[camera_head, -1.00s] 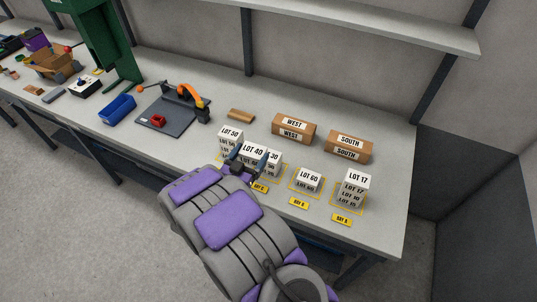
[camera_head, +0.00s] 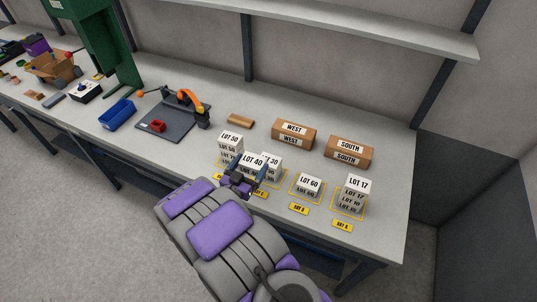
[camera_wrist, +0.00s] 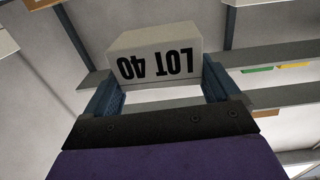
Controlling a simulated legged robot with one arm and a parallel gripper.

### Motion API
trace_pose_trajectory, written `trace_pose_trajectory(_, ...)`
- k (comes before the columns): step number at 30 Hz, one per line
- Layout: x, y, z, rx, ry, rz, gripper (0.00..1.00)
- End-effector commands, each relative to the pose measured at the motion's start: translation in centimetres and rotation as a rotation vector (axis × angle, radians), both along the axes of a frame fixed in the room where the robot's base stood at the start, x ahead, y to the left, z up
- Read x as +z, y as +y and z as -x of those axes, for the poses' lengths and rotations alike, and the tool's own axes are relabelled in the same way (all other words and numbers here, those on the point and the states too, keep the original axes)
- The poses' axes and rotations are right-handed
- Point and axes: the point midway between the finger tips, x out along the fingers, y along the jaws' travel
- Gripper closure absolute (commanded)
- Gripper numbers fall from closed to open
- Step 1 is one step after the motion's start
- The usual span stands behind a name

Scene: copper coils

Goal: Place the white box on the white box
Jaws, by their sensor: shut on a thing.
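My gripper (camera_head: 247,171) is shut on a white box labelled LOT 40 (camera_head: 252,161). In the wrist view the LOT 40 box (camera_wrist: 157,58) sits between the two fingers, its label upside down. In the head view it is in front of the LOT 30 box (camera_head: 272,161) and partly covers it. A LOT 50 stack (camera_head: 230,140) stands at left of the gripper. To the right are a white LOT 60 box (camera_head: 309,184) and a taller LOT 17 stack (camera_head: 355,186). Whether the held box touches anything below is hidden by my gripper.
Cardboard boxes labelled WEST (camera_head: 294,133) and SOUTH (camera_head: 349,151) stand behind the white boxes. Yellow bay labels (camera_head: 299,209) lie along the front. A blue bin (camera_head: 117,114) and a dark board (camera_head: 172,118) with an orange-handled tool are at left. A shelf (camera_head: 370,30) hangs above.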

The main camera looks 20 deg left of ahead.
Motion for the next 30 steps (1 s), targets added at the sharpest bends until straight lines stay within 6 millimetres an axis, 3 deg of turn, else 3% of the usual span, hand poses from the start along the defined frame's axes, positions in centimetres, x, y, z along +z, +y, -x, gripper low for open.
trace_pose_trajectory(6, -0.5, -1.3, -4.8, -0.004, -0.005, 0.001, 0.48)
trace_pose_trajectory(12, -0.9, -2.1, -8.1, -0.002, -0.002, 0.003, 0.48)
trace_pose_trajectory(23, -1.0, -2.7, -10.9, -0.002, -0.004, 0.001, 0.48)
trace_pose_trajectory(30, -4.1, -2.6, -10.8, 0.002, -0.002, 0.004, 0.48)
